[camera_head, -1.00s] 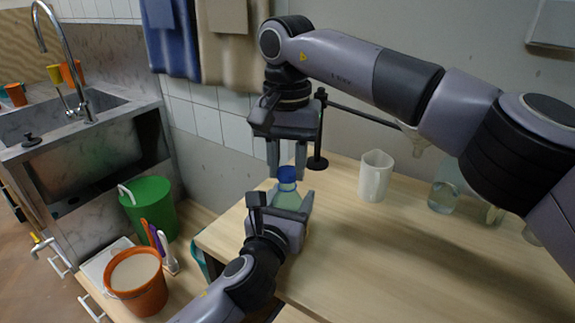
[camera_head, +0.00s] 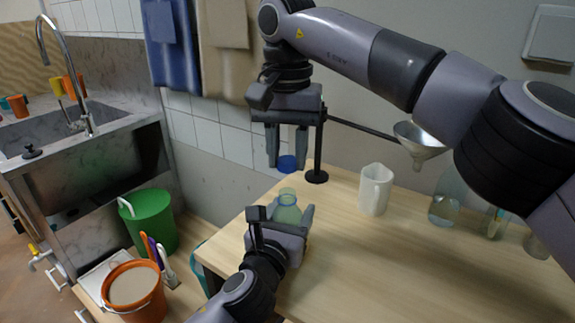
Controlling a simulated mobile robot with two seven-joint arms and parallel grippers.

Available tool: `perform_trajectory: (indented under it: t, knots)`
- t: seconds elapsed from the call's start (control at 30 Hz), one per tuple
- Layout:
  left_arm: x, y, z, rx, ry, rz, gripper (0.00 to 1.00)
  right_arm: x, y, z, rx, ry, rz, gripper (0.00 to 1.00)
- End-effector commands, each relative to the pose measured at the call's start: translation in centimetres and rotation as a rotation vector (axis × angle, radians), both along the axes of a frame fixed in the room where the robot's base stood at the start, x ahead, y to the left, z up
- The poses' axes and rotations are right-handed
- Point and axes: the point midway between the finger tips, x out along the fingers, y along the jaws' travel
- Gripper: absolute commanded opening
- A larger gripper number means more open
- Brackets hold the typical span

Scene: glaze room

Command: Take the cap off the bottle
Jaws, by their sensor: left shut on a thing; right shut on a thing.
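A pale green see-through bottle (camera_head: 289,213) stands upright near the table's left end, with its neck open at the top. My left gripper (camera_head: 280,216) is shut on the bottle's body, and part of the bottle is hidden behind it. The blue cap (camera_head: 287,164) is off the bottle, above its neck, with a clear gap between them. My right gripper (camera_head: 287,160) points down and is shut on the cap, which shows between its fingertips.
A black stand (camera_head: 317,176) holding a metal funnel (camera_head: 418,142) is close behind my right gripper. A white jug (camera_head: 375,190) and a clear glass vessel (camera_head: 446,208) stand to the right. The table (camera_head: 385,262) is bare in front. Buckets stand lower left.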

Motion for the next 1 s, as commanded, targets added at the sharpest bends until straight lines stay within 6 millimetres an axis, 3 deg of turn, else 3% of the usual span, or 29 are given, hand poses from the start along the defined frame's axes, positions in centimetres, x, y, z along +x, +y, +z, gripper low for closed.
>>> perform_trajectory:
  t: [0.27, 0.3, 0.4, 0.77, 1.0]
  knots:
    - [0.0, 0.0, -0.1, 0.0, 0.001, 0.001, 0.0, -0.1, 0.0, 0.6, 0.0, 0.002, 0.002, 0.0]
    - [0.0, 0.0, -0.1, 0.0, 0.001, 0.001, 0.63, -0.1, 0.0, 0.6, 0.0, 0.002, 0.001, 0.0]
    - [0.0, 0.0, -0.1, 0.0, 0.001, 0.0, 0.89, 0.0, 0.0, 0.6, 0.0, 0.002, 0.001, 0.0]
    - [-0.3, 0.1, 0.0, 0.0, 0.001, 0.0, 0.89, 0.0, 0.0, 0.6, 0.0, 0.002, 0.001, 0.0]
    - [-2.9, 1.0, -0.1, 0.001, 0.002, -0.001, 0.89, 0.0, 0.0, 0.9, 0.0, 0.002, 0.001, 0.0]
